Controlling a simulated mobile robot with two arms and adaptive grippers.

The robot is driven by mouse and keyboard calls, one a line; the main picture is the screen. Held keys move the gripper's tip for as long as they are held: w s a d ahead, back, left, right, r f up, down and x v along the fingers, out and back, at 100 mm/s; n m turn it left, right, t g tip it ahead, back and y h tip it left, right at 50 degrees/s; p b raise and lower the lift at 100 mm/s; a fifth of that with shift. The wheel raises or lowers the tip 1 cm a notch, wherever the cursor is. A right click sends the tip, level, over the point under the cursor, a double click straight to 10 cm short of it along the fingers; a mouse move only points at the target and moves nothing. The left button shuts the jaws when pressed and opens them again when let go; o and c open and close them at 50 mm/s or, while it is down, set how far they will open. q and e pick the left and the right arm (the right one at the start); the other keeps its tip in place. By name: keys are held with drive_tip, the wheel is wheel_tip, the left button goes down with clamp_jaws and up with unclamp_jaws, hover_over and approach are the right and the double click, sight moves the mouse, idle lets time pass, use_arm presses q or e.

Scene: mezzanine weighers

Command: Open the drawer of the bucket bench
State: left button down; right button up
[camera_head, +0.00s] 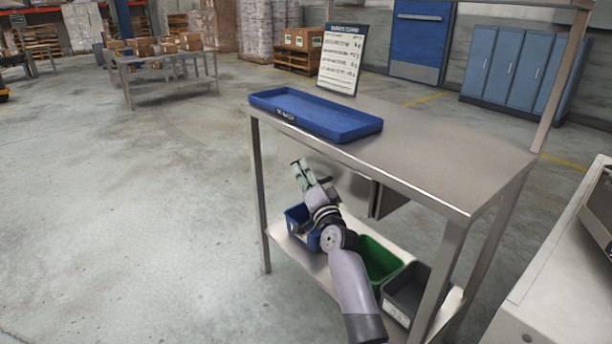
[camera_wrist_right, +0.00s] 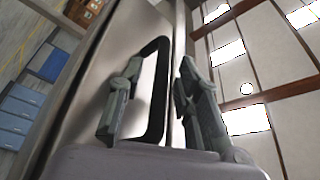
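The bucket bench (camera_head: 430,150) is a steel table with a lower shelf. Its steel drawer (camera_head: 350,186) hangs under the top, partly hidden by my right arm; it looks shut or nearly so. My right gripper (camera_head: 303,170) is in front of the drawer. In the right wrist view the drawer's black loop handle (camera_wrist_right: 161,95) stands out from the steel front. The fingers of my right gripper (camera_wrist_right: 158,95) are spread on either side of the handle's bar, with gaps visible. My left gripper is in neither view.
A blue tray (camera_head: 318,113) and a sign (camera_head: 341,60) are on the bench top. Blue (camera_head: 299,217), green (camera_head: 377,262) and grey (camera_head: 404,292) buckets stand on the lower shelf. A light-coloured unit (camera_head: 560,290) is at the right. The floor at the left is clear.

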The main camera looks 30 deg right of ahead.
clamp_jaws()
idle(0.7)
